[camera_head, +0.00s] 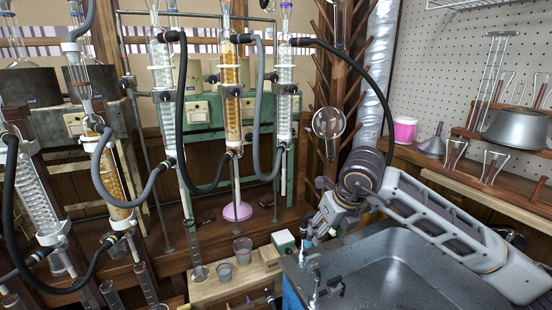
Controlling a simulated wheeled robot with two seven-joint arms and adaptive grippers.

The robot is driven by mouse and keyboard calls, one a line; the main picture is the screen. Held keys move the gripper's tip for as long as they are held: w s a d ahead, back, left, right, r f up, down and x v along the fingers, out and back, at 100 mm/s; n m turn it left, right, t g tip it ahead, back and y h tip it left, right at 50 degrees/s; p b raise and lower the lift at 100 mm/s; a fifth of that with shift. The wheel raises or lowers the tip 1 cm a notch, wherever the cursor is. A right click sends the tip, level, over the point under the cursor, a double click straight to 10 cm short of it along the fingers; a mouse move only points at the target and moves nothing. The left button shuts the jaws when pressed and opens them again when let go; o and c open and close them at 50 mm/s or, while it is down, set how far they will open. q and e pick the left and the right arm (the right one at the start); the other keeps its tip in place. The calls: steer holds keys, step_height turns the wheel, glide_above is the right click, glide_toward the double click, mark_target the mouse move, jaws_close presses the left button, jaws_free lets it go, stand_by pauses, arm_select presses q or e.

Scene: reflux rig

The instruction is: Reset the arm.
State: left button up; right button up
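My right arm (450,225) comes in from the right edge and reaches over the metal sink. Its dark wrist joint (362,170) is at the near side of the silver duct. My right gripper (312,232) points down and left, just above the sink's back left corner and near the tap. Its fingers are small and partly blurred into the things behind, so I cannot tell whether they are open or shut. I see nothing clearly held. My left arm and gripper do not show.
Glass condensers (231,95) with black and grey hoses stand left and centre. A round flask (329,122) hangs near the wooden drying rack. The sink (400,270) has a tap (318,285). Beakers (242,250) stand left of it. A metal bowl (517,128) and glassware sit on the right shelf.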

arm_select(q)
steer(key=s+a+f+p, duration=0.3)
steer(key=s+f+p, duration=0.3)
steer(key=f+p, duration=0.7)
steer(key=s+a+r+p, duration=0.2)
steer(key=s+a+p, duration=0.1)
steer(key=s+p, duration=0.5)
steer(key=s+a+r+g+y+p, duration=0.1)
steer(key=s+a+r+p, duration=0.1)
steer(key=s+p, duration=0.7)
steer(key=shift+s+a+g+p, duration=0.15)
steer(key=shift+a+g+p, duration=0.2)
steer(key=shift+p, duration=0.35)
stand_by(0.4)
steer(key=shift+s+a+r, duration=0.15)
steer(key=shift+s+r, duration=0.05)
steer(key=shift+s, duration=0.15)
